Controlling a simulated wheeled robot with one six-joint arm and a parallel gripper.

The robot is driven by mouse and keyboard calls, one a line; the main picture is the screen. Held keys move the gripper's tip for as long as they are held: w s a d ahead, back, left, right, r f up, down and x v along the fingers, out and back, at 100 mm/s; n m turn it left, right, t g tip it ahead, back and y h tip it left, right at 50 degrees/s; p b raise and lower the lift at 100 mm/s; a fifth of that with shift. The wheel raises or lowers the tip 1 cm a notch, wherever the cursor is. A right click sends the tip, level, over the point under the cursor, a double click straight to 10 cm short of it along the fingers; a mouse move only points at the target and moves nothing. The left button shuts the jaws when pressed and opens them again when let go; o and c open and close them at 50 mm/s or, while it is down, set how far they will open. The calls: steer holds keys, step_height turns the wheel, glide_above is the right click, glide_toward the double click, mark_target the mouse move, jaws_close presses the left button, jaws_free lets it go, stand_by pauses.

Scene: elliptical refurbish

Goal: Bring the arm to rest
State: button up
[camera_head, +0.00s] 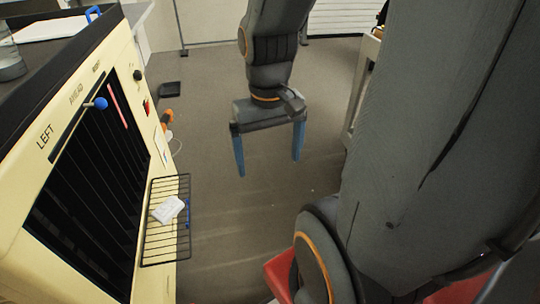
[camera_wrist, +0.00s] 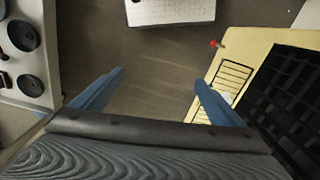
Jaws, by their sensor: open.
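My gripper (camera_head: 269,150) hangs from my arm in the middle of the head view. Its two blue fingers are wide apart and point down over the grey floor (camera_head: 250,225). Nothing is between them. In the wrist view my gripper (camera_wrist: 159,82) also shows open and empty, with bare floor between the fingertips. It touches nothing that I can see. A large part of my arm covers the right side of the head view.
A cream cabinet (camera_head: 20,250) marked LEFT stands at left. A wire rack (camera_head: 165,245) sticks out from it with a white item (camera_head: 168,209) on it. A black tray (camera_head: 170,89) lies on the floor behind. A dark-holed panel (camera_wrist: 45,75) is left in the wrist view.

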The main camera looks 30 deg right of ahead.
steer(key=shift+s, duration=0.2)
steer(key=shift+r, duration=0.1)
steer(key=a+r+n+p, duration=0.2)
steer(key=a+r+p, duration=0.1)
steer(key=a+p, duration=0.3)
steer(key=shift+a+r+n, duration=0.3)
steer(key=shift+a+r, duration=0.1)
steer(key=shift+a, duration=0.2)
stand_by(1.4)
